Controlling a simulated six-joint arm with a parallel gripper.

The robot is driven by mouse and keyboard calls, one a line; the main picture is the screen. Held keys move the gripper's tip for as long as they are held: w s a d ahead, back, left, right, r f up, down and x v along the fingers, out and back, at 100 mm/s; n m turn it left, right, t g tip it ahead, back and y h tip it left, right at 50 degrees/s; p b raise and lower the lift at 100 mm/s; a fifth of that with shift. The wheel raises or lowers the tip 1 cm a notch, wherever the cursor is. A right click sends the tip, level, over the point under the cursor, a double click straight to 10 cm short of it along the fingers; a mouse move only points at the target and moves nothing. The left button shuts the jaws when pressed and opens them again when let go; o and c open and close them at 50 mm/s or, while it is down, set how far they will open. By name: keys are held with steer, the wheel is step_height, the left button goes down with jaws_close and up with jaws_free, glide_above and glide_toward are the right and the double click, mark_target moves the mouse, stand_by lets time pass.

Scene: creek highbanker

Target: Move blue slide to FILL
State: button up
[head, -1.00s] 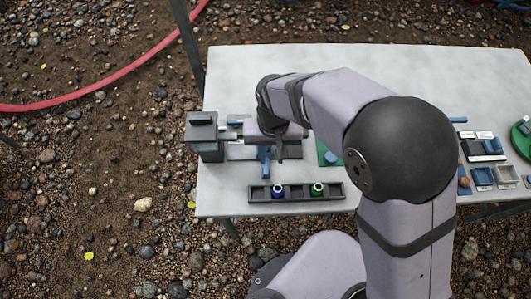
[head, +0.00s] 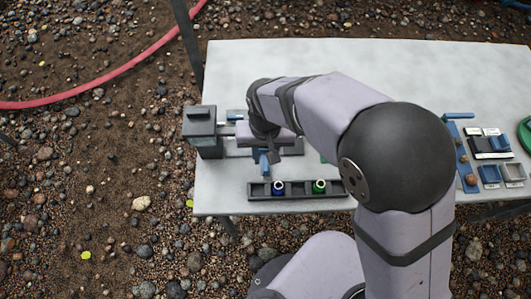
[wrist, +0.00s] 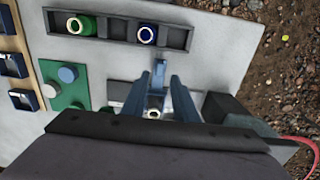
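The blue slide (head: 264,163) sits at the front of the grey fixture (head: 232,152) on the left part of the table, its end pointing toward the dark rack. In the wrist view the slide (wrist: 160,72) shows as a narrow blue piece between and just beyond the fingertips. My gripper (head: 272,155) is low over the fixture, beside the slide. In the wrist view my gripper (wrist: 162,82) has its two fingers apart, one on each side of the slide's line. I cannot tell whether they touch it. No FILL marking is readable, and the arm hides part of the fixture.
A dark rack (head: 333,194) with a blue ring (head: 279,188) and a green ring (head: 319,186) stands close in front. A grey block (head: 200,128) stands at the left. Small trays (head: 489,174) are at the right. The table's back (head: 400,65) is clear.

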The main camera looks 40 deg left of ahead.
mark_target(265, 167)
steer(key=shift+f+b, duration=1.45)
steer(key=shift+f, duration=1.35)
jaws_close()
steer(key=shift+a, duration=0.1)
steer(key=shift+s+a+p, duration=0.7)
steer(key=shift+s+a, duration=2.45)
steer(key=shift+a, duration=0.05)
jaws_free()
steer(key=shift+d, duration=0.1)
